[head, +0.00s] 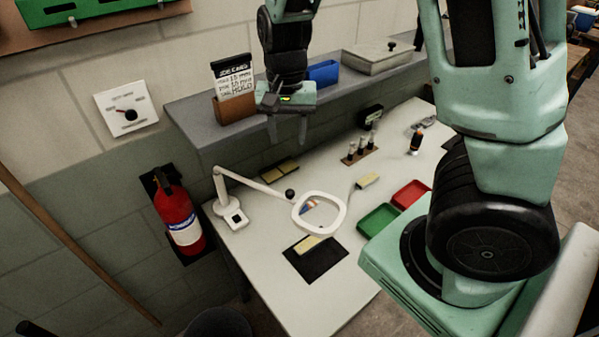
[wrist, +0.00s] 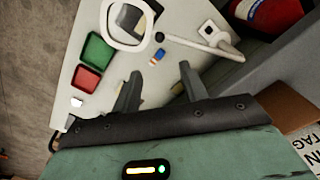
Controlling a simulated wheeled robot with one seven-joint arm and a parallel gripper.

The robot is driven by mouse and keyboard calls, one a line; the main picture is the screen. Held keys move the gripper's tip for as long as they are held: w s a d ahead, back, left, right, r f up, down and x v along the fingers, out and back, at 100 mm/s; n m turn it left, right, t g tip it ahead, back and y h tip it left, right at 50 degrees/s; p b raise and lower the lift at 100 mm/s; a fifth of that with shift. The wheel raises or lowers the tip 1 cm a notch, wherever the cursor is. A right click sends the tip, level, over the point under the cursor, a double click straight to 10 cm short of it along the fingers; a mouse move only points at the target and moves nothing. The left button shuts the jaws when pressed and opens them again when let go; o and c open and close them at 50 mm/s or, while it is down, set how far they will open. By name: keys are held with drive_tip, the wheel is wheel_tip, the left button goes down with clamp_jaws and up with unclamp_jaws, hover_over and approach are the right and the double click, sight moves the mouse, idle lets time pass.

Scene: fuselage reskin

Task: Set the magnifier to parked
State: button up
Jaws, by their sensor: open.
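The magnifier (head: 320,213) is a white lamp with a ring-shaped head on a jointed arm. Its base (head: 232,218) stands at the left end of the white bench, and its head hangs above the bench near a black mat (head: 315,259). A dark round knob (head: 290,194) sits where the arm meets the head. In the wrist view the magnifier ring (wrist: 104,22) is at the top, with its arm running right. My gripper (head: 287,135) is open and empty, above the back of the bench near the shelf. Its fingers show in the wrist view (wrist: 160,85), apart from the magnifier.
A green tray (head: 380,221) and a red tray (head: 409,194) lie right of the magnifier. Small bottles (head: 362,146) stand behind. A shelf (head: 197,112) with a job card holder (head: 234,106) runs along the wall. A fire extinguisher (head: 178,215) hangs left of the bench.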

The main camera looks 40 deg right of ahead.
sight(290, 191)
wheel_tip(290, 191, down, 17)
drive_tip(key=shift+f, duration=0.15)
idle(0.4)
